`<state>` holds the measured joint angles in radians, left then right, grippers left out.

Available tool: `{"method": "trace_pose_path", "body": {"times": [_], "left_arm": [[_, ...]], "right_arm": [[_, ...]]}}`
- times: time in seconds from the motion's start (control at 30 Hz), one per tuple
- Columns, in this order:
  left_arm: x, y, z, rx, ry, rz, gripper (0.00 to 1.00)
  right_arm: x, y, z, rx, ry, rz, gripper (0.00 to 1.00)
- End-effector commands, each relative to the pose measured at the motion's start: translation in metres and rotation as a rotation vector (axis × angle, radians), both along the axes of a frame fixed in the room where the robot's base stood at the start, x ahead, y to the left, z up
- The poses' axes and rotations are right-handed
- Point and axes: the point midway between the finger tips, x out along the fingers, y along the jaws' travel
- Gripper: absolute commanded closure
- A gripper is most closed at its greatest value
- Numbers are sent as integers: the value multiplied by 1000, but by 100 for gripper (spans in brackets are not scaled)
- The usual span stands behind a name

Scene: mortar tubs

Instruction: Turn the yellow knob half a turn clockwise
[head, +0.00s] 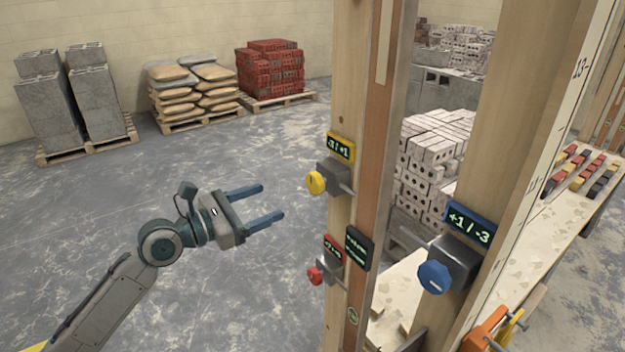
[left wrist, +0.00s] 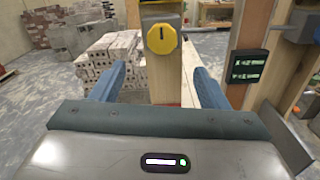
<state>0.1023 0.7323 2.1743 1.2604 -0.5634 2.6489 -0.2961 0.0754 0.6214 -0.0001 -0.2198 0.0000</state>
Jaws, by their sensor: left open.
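The yellow knob (head: 316,183) sits on a grey block on the near wooden post, below a yellow-framed display. It shows face-on in the left wrist view (left wrist: 162,39), with a dark mark on its face. My left gripper (head: 274,204) is open, its two blue fingers pointing at the post. It is left of the knob and a little lower, apart from it. In the left wrist view the fingers (left wrist: 160,82) lie either side of the post, and the knob is above and beyond their tips. My right gripper is not in view.
A red knob (head: 315,275) with a red display is lower on the same post, beside a dark display (head: 357,248). A blue knob (head: 434,277) is on the right post. Pallets of bricks (head: 270,72) and sacks (head: 192,92) stand behind; the floor at left is clear.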

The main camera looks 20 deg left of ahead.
Motion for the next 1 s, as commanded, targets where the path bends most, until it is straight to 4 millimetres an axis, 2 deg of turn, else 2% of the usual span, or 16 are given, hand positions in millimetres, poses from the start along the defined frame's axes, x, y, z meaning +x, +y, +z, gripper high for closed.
{"method": "trace_pose_path", "body": {"times": [0.27,1.0], "left_arm": [[11,-11,4,-16,1,-3,31],[78,-62,3,-10,3,-4,31]], "right_arm": [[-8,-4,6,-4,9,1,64],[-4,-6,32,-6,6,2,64]]}}
